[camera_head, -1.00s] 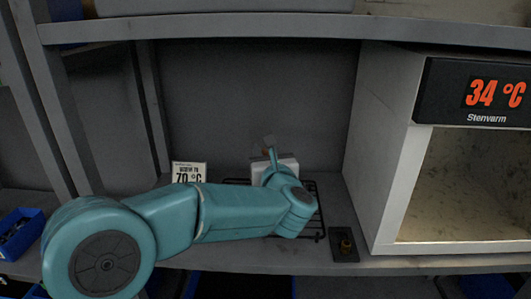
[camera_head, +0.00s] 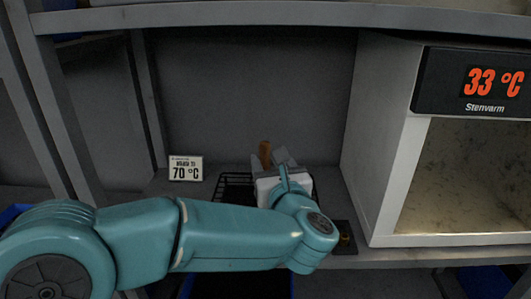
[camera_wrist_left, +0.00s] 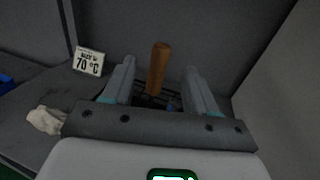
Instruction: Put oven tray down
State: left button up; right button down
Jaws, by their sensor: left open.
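The oven tray (camera_head: 235,185) is a black wire tray resting on the grey shelf, mostly hidden behind my left wrist. A brown wooden handle (camera_head: 264,152) stands upright there; the head view does not show clearly how it joins the tray. My left gripper (camera_head: 270,160) is open over the tray. In the left wrist view, the handle (camera_wrist_left: 158,68) stands between the two spread grey fingers, with a gap visible on each side. Dark wire of the tray (camera_wrist_left: 150,101) shows low between the fingers. My right gripper is in neither view.
A white oven (camera_head: 385,140) with an open front and a 33 °C display stands at the right. A 70 °C sign (camera_head: 186,169) stands left of the tray. A dark plate with a brass part (camera_head: 345,238) lies between tray and oven. A whitish crumpled thing (camera_wrist_left: 45,120) lies left.

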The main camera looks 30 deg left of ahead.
pick_arm(q)
jog(key=shift+v, duration=1.8)
